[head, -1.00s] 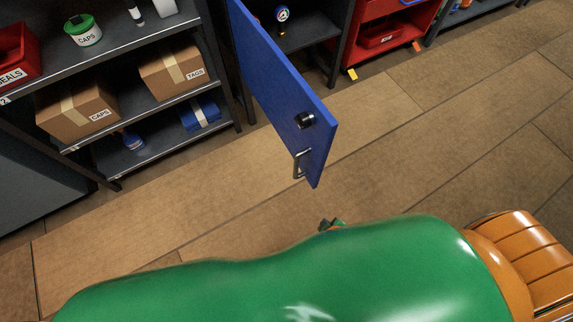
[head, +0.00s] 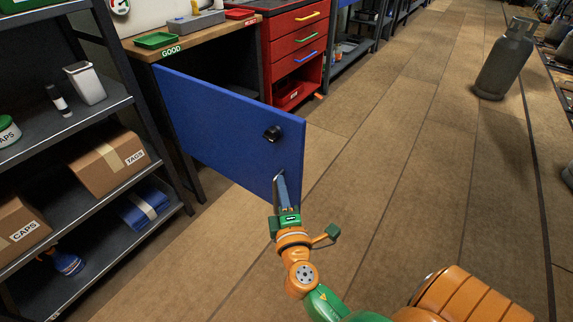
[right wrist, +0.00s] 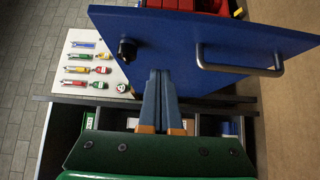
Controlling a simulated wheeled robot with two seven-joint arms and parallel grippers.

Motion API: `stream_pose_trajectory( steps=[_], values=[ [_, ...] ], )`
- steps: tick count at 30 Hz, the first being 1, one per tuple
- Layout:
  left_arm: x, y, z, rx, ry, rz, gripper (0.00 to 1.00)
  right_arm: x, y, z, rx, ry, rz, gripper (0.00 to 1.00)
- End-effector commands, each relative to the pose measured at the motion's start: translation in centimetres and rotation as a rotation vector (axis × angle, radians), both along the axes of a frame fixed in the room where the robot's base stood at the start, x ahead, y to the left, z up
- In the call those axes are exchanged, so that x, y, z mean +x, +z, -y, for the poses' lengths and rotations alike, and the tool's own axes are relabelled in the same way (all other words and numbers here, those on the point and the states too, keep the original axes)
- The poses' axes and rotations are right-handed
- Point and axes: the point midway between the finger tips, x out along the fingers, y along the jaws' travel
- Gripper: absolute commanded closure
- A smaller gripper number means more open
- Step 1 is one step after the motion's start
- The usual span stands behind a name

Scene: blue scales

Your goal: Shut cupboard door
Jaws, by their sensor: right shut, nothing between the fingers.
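The blue cupboard door (head: 225,128) stands open, swung out from the dark cupboard under the workbench. A black knob (head: 272,133) is on its face. My right gripper (head: 281,178) is shut and empty, with its fingertips at the door's lower outer part, by the handle. In the right wrist view the door (right wrist: 170,35) fills the top, with a metal handle (right wrist: 240,70) to the right of my shut fingers (right wrist: 160,75). The fingertips are close to the door's face; I cannot tell whether they touch it. My left gripper is not in view.
A shelf rack with cardboard boxes (head: 108,163) stands left of the door. A red drawer cabinet (head: 295,50) stands beyond the cupboard. A grey gas cylinder (head: 505,58) stands at the far right. The floor (head: 400,170) right of the door is clear.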

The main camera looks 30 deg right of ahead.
Motion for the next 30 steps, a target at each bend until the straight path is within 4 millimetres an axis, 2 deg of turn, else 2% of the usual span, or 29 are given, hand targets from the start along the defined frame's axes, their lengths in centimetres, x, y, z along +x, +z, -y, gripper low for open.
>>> stream_pose_trajectory(
  steps=[7,12,15,30],
  values=[
    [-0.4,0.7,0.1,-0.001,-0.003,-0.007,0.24,4.7,0.1,2.3,-0.001,-0.001,0.001,1.0],
    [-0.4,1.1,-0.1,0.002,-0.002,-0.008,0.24,5.5,0.0,4.7,0.0,0.0,-0.002,1.0],
    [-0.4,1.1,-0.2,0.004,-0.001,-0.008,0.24,5.7,-0.1,5.4,-0.001,0.001,-0.003,1.0],
    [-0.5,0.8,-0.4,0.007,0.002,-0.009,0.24,5.9,-0.2,6.3,-0.001,0.009,-0.003,1.0]
  ],
)
